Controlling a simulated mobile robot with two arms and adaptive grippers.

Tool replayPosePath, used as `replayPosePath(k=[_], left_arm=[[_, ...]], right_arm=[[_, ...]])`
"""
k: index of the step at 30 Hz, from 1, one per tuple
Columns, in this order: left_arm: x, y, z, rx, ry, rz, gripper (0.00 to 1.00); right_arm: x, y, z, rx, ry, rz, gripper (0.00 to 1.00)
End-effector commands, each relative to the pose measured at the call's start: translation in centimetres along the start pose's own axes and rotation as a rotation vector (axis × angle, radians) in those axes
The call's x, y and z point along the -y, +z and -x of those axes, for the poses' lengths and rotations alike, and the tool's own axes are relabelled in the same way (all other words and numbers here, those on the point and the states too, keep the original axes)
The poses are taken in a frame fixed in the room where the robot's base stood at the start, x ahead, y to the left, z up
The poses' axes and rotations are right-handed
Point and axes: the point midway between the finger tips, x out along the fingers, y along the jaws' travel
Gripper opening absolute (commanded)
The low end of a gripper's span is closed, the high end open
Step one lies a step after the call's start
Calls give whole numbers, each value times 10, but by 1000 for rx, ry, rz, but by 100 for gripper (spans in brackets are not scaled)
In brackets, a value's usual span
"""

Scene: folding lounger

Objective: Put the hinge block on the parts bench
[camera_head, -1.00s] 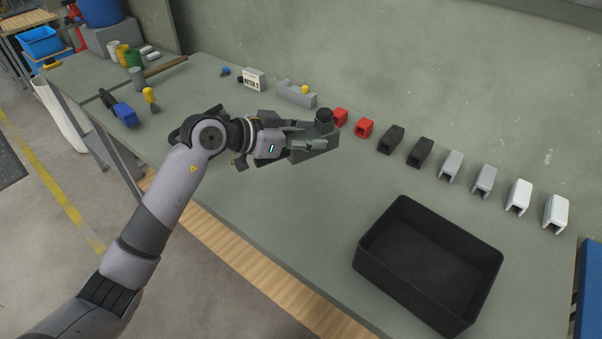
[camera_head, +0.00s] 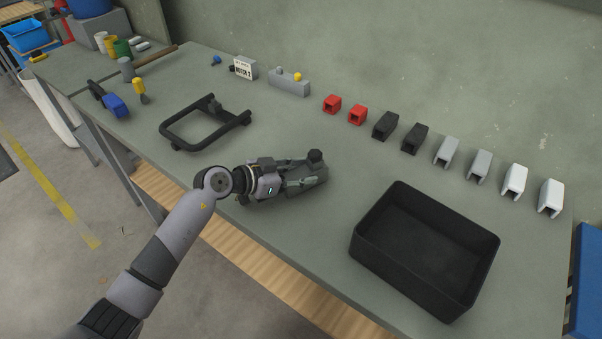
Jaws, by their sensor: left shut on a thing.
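The hinge block (camera_head: 319,170) is a dark grey piece with a black round knob on top. My left gripper (camera_head: 308,176) is shut on it, and the fingers hide part of its sides. The block is over the middle of the parts bench (camera_head: 345,225), left of the black bin. I cannot tell whether its underside touches the bench top. My right gripper is not in view.
An open, empty black bin (camera_head: 425,250) stands at the right. Red, black, grey and white clips line the back. A black frame (camera_head: 205,122) lies left of my gripper. A grey block (camera_head: 289,84) and a "NOTCH 2" sign (camera_head: 245,68) stand behind.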

Motion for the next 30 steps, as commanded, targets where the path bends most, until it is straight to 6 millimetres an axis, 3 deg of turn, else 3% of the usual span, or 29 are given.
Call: replayPosePath(k=[8, 9, 18, 30], left_arm=[[0, 0, -1, -2, 0, 2, 4], [0, 2, -1, -1, 0, 2, 38], [0, 2, -1, 0, 0, 1, 57], [1, 0, 5, 1, -2, -1, 57]], right_arm=[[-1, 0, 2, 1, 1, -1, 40], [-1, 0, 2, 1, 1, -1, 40], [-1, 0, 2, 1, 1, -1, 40], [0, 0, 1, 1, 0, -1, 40]])
